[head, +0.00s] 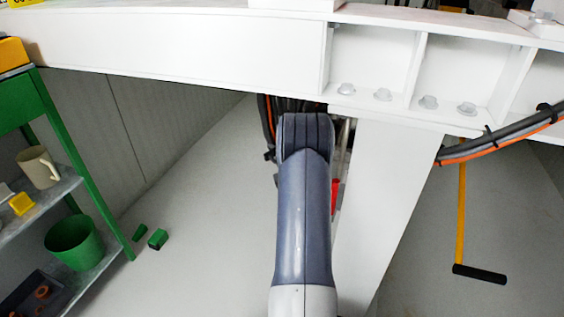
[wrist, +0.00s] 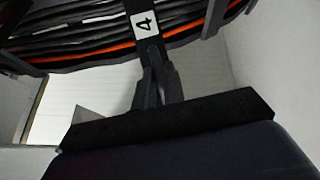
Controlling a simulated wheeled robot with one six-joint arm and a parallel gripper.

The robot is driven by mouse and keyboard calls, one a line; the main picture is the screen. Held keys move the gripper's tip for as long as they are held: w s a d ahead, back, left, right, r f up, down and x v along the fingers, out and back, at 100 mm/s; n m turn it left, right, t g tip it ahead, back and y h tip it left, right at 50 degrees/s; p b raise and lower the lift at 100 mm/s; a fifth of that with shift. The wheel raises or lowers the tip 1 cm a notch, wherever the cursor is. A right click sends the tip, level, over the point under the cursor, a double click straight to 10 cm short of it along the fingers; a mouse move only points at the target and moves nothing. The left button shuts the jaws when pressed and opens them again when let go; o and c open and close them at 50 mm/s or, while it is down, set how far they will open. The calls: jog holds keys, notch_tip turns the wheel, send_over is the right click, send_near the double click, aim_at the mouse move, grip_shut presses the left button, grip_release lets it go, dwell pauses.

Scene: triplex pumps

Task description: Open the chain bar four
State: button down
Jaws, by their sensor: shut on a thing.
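The chain bar four (wrist: 141,8) is a dark strip with a white label reading 4, at the top middle of the wrist view. It crosses in front of a bundle of black and orange cables. My gripper (wrist: 158,88) is shut on the lower end of this bar, below the label. In the head view my own arm reaches up under the white beam and hides the gripper and the bar.
A white beam (head: 180,45) spans the top, with a white post (head: 385,200) right of my arm. Cables (head: 505,138) hang at right near a yellow-handled tool (head: 461,215). A green shelf (head: 88,170) stands left. Small green blocks (head: 158,239) lie on the floor.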

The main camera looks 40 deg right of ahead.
dwell(0.3)
jog(key=c, duration=1.5)
grip_release()
jog(key=shift+s, duration=0.1)
jog(key=p+v, duration=0.2)
jog(key=v, duration=0.8)
jog(key=shift+s+a+f, duration=0.1)
jog(key=shift+s+a, duration=0.1)
jog(key=shift+s, duration=0.05)
